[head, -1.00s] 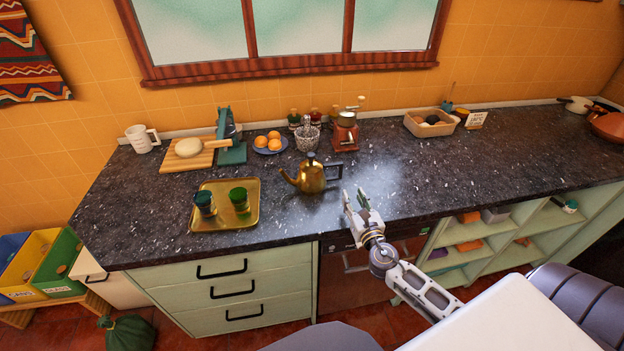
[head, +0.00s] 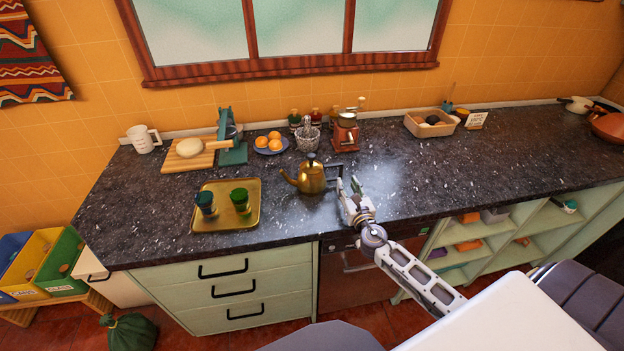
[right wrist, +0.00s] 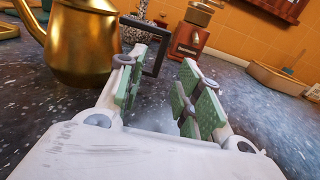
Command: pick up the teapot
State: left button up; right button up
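The brass teapot (head: 311,178) stands upright on the dark speckled counter, spout to the left and black handle (head: 335,172) to the right. My right gripper (head: 347,185) is just right of the handle, open and empty. In the right wrist view the teapot body (right wrist: 82,45) is at the upper left. Its black square handle (right wrist: 157,48) shows beyond the left finger, near the gap between the green-padded fingers (right wrist: 155,92). Part of the handle is hidden behind that finger, and I cannot tell if they touch. My left gripper is not in view.
A gold tray (head: 226,222) with two green cups is left of the teapot. Behind are a glass jar (head: 308,138), a red grinder (head: 345,135) and a plate of oranges (head: 270,146). The counter to the right (head: 450,175) is clear.

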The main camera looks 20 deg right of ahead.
aim_at(341, 172)
jog(key=shift+x, duration=1.05)
jog(key=shift+p+x, duration=0.3)
jog(key=shift+x, duration=2.45)
grip_shut()
jog(key=shift+r, duration=0.1)
